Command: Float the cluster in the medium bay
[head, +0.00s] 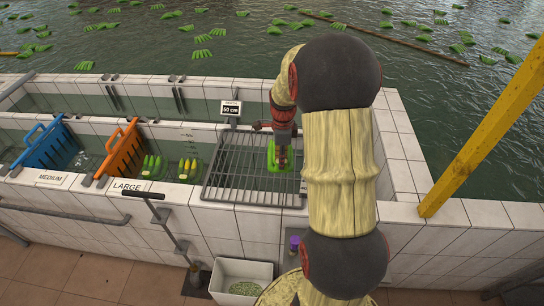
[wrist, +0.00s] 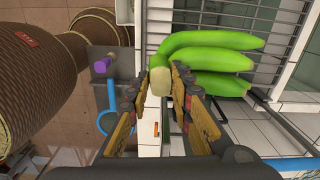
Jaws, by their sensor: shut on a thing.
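The cluster (head: 272,156), a hand of green bananas, is at the metal grate at the right end of the trough, partly hidden by my gripper. In the wrist view the cluster (wrist: 215,58) shows several green fingers pointing right, with a pale cut crown. My gripper (wrist: 160,84) is shut on that crown, one jaw on each side. In the head view my gripper (head: 283,160) points down over the grate. I cannot tell whether the cluster touches the bars. The MEDIUM label (head: 53,178) is on the front ledge at far left, by a blue slatted gate (head: 46,147).
An orange gate (head: 124,152) stands by the LARGE label (head: 128,186). A "50 cm" display (head: 231,108) stands behind the grate. A lever handle (head: 150,196) and a white bin (head: 240,278) are in front.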

